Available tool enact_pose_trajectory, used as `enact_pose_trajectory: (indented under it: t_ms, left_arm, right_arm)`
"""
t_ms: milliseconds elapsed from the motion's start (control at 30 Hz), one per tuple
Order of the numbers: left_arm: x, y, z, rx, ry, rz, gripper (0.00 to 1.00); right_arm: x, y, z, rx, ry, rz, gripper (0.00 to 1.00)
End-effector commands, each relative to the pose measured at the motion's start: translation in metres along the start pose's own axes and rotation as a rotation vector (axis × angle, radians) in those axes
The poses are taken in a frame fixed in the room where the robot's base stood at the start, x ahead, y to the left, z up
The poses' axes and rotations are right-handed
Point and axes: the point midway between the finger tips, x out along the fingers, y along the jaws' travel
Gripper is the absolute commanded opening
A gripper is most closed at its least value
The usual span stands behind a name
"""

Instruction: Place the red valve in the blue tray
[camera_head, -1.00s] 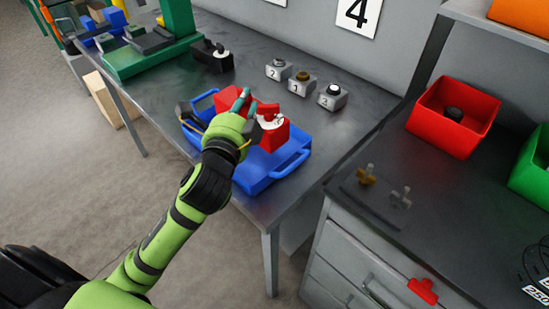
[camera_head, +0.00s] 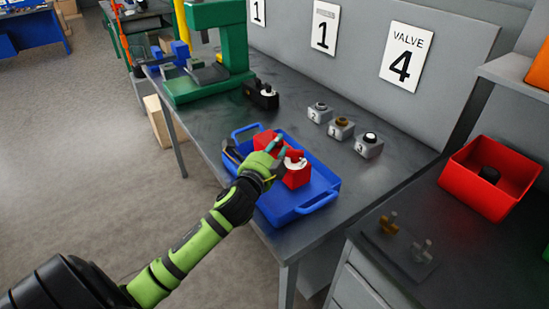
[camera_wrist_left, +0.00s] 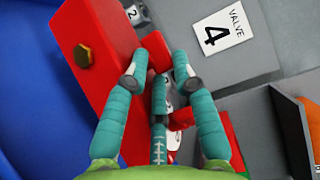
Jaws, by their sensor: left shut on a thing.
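The red valve (camera_head: 297,175), with a white dial and a red handle, is at the blue tray (camera_head: 318,199). My left gripper (camera_head: 277,147) is over it and partly hides it. In the left wrist view, my teal fingers (camera_wrist_left: 157,78) are shut on the valve's red handle (camera_wrist_left: 154,48). The valve's red body with a brass bolt (camera_wrist_left: 84,55) lies to the left of the fingers, and blue of the tray (camera_wrist_left: 22,110) shows beyond it. I cannot tell whether the valve rests on the tray floor. My right gripper is out of view.
Small numbered grey blocks (camera_head: 341,129) stand behind the tray, and a black part (camera_head: 261,97) stands farther left. A green press (camera_head: 215,60) is at the bench's far end. A red bin (camera_head: 483,190) stands on the right counter. The bench between tray and blocks is clear.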

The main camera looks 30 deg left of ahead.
Motion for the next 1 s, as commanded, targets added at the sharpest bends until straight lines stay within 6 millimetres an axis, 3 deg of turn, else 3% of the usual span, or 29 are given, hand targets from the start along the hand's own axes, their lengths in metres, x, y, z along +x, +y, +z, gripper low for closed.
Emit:
enact_pose_trajectory:
  t_ms: [233,500,767,800,833,867,1000]
  left_arm:
    - [0.009,0.007,0.009,-0.002,0.001,-0.011,0.0]
    - [0.01,0.039,0.006,-0.004,0.001,-0.011,0.0]
    - [0.01,0.043,0.006,-0.001,0.002,-0.012,0.0]
    - [0.01,0.049,0.005,-0.001,0.001,0.001,0.34]
    - [0.01,0.048,0.006,-0.001,0.0,0.001,0.46]
    - [0.01,0.048,0.005,-0.001,0.001,0.0,0.51]
    - [0.01,0.049,0.005,-0.002,0.002,0.001,0.51]
  right_arm:
    - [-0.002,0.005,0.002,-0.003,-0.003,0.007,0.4]
    - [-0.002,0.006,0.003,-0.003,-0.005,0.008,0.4]
    - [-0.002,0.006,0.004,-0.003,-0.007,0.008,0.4]
    - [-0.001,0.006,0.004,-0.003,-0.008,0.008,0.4]
    - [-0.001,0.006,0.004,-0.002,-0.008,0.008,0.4]
    - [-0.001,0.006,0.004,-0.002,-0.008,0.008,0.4]
    - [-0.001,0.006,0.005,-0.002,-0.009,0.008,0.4]
